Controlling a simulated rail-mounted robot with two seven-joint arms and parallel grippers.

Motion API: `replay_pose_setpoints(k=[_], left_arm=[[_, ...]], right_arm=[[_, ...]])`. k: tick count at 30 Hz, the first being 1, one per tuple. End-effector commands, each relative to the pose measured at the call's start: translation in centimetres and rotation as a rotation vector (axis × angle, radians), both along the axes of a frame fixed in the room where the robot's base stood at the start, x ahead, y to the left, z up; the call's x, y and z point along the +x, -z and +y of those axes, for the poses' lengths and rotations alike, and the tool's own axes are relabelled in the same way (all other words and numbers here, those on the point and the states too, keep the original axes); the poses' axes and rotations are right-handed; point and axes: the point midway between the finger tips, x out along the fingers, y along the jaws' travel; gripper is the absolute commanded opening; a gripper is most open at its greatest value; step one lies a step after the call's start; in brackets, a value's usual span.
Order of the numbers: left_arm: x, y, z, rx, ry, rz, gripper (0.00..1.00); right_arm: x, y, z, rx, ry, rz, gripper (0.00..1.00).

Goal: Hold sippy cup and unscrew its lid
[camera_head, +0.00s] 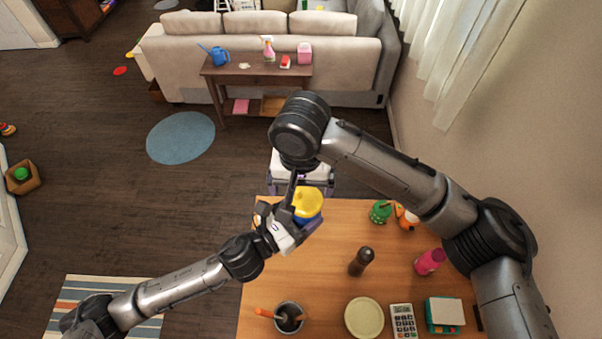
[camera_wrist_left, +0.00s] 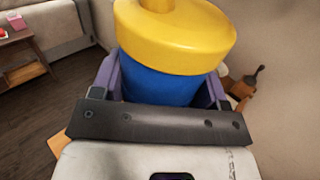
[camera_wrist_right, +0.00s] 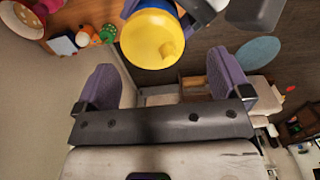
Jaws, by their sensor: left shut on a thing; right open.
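The sippy cup has a blue body (camera_wrist_left: 160,85) and a yellow lid (camera_head: 309,199). It is held in the air near the far edge of the table, with the lid on it. My left gripper (camera_head: 306,221) is shut around the blue body, with a purple finger on each side in the left wrist view. My right gripper (camera_head: 300,188) is open beyond the cup, its purple fingers spread wide. In the right wrist view the lid (camera_wrist_right: 150,42) shows ahead of the fingers, apart from them and nearer the left one. My right arm partly hides the right gripper.
A wall stands at the right.

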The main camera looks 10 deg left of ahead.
Motion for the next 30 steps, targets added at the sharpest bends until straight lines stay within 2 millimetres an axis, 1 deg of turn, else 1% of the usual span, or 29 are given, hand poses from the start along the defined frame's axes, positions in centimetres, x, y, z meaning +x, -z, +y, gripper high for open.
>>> replay_pose_setpoints(k=[1, 3, 10, 15, 23, 30], left_arm=[[0.0, 0.0, 0.0, -0.001, 0.0, -0.001, 0.02], [0.0, 0.0, 0.0, -0.001, 0.0, -0.001, 0.02], [0.0, 0.0, 0.0, 0.0, 0.0, 0.0, 0.02], [0.0, 0.0, 0.0, -0.001, 0.0, -0.001, 0.02], [0.0, 0.0, 0.0, 0.0, 0.0, 0.0, 0.02], [0.0, 0.0, 0.0, -0.001, 0.001, -0.001, 0.02]], right_arm=[[0.0, 0.8, 0.0, 0.001, 0.0, 0.002, 0.96], [0.0, 1.6, 0.0, -0.001, -0.001, 0.001, 0.96], [0.0, 3.7, 0.0, 0.0, -0.002, 0.001, 0.96], [0.0, 4.2, 0.0, 0.002, -0.003, -0.001, 0.96], [0.0, 4.3, 0.0, 0.001, -0.003, -0.001, 0.96], [0.0, 4.3, 0.1, 0.003, -0.004, -0.002, 0.74]])
